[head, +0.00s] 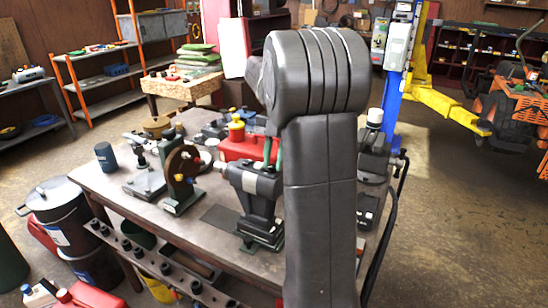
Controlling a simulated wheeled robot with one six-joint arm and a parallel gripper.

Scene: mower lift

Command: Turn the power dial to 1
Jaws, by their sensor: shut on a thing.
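A blue lift post (391,95) stands at the upper right behind the workbench. A pale grey box (398,45) is mounted on it, with a smaller grey-green box (379,36) beside it on the left. I cannot make out a power dial or its setting on either box at this size. My own dark grey arm link and round joint fill the middle of the head view. My gripper is not visible; the arm may hide it.
A workbench (215,212) with a vise (255,195), a grinder-like tool and a red can stands in front. A yellow lift arm (450,103) reaches right toward an orange mower (510,110). The floor (450,220) at the right is clear.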

